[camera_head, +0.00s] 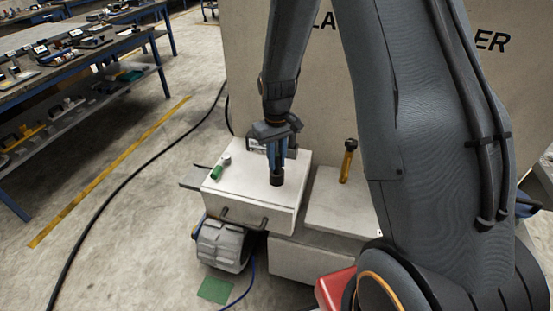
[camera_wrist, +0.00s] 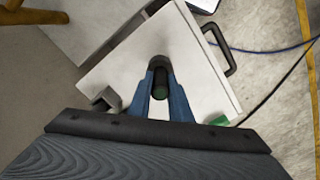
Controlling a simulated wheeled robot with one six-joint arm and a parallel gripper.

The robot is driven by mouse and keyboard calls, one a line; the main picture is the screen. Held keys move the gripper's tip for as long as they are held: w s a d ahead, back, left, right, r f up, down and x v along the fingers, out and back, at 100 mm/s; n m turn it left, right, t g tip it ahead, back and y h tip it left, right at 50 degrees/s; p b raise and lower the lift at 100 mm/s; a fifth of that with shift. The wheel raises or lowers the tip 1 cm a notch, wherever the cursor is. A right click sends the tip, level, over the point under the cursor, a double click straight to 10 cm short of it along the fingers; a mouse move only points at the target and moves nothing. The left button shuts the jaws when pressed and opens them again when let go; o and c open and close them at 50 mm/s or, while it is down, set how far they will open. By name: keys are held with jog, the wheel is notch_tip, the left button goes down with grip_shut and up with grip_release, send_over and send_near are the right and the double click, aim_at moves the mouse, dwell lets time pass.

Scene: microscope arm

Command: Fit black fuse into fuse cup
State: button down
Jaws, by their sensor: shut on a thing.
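My gripper (camera_head: 277,168) points down over the white box and is shut on the black fuse. In the wrist view the dark fuse (camera_wrist: 160,82) shows between the two blue fingers. The dark round fuse cup (camera_head: 276,179) stands on the box top right below the fingertips. In the wrist view the cup's dark rim (camera_wrist: 159,62) shows just beyond the fingers. The fuse looks upright and in line with the cup. The fingers hide much of the fuse, and I cannot tell whether its lower end is inside the cup.
The white box (camera_head: 240,198) has a dark handle on its front. A green cylinder (camera_head: 217,171) lies at its left edge. An orange cylinder with a black cap (camera_head: 347,162) stands on a lower pale block to the right. A large pale panel (camera_head: 300,80) stands behind.

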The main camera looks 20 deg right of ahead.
jog(key=shift+f+b, duration=0.4)
jog(key=shift+f, duration=0.5)
jog(key=c, duration=1.5)
grip_release()
jog(key=shift+c, duration=0.2)
jog(key=shift+r+b, duration=0.95)
jog(key=shift+r, duration=3)
jog(key=s+r+m, duration=0.1)
jog(key=s+r, duration=0.1)
jog(key=s, duration=0.6)
jog(key=s+r+m+t, duration=0.1)
jog(key=s, duration=0.8)
jog(key=shift+r, duration=0.35)
